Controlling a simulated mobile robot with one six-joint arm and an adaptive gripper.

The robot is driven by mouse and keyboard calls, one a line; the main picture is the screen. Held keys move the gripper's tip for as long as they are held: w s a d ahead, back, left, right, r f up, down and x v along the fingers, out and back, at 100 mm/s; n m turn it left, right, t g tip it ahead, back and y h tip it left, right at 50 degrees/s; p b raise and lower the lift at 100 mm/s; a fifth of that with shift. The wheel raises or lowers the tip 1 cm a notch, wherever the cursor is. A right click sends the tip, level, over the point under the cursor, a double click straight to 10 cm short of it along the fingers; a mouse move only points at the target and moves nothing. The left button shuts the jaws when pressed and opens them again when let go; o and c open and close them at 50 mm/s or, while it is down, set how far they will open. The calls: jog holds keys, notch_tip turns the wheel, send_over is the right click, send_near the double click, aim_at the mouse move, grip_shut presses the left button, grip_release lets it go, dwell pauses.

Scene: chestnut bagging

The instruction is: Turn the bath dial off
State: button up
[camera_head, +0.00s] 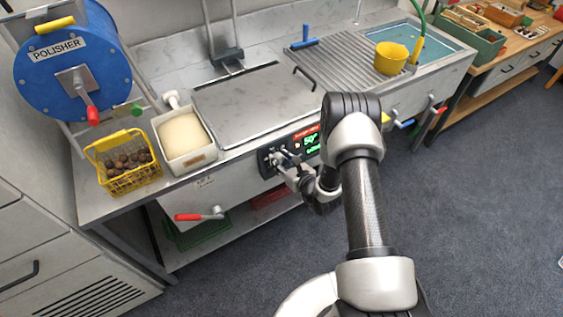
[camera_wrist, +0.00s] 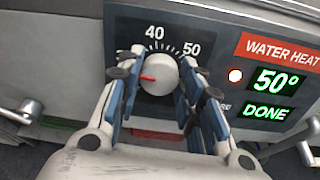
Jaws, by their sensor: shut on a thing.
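The bath dial (camera_wrist: 157,74) is a round light knob on a dark control panel (camera_wrist: 128,25), with a red pointer aimed left, below the 40 mark. My gripper (camera_wrist: 158,68) has its two blue-padded fingers closed on either side of the dial. The panel's display (camera_wrist: 270,95) reads 50° and DONE in green under a red WATER HEAT label, with a lit red lamp (camera_wrist: 235,76). In the head view my gripper (camera_head: 276,160) is at the panel on the front of the bath counter, and the dial is too small to make out there.
A yellow wire basket of chestnuts (camera_head: 103,180) and a white tub (camera_head: 202,158) stand left of the lidded bath (camera_head: 236,117). A red-handled lever (camera_head: 188,217) sticks out below. A yellow bucket (camera_head: 390,58) is on the ribbed drainer at right. The floor at right is clear.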

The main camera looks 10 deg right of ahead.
jog(key=n+b, duration=0.1)
jog(key=n, duration=0.4)
jog(key=shift+b, duration=0.35)
jog(key=shift+a+n+h+b, duration=0.1)
jog(key=shift+n+h+b, duration=0.4)
jog(key=shift+n, duration=1.8)
jog(key=o, duration=1.1)
jog(key=shift+c, duration=0.2)
jog(key=v, duration=1.2)
jog(key=shift+d, duration=0.2)
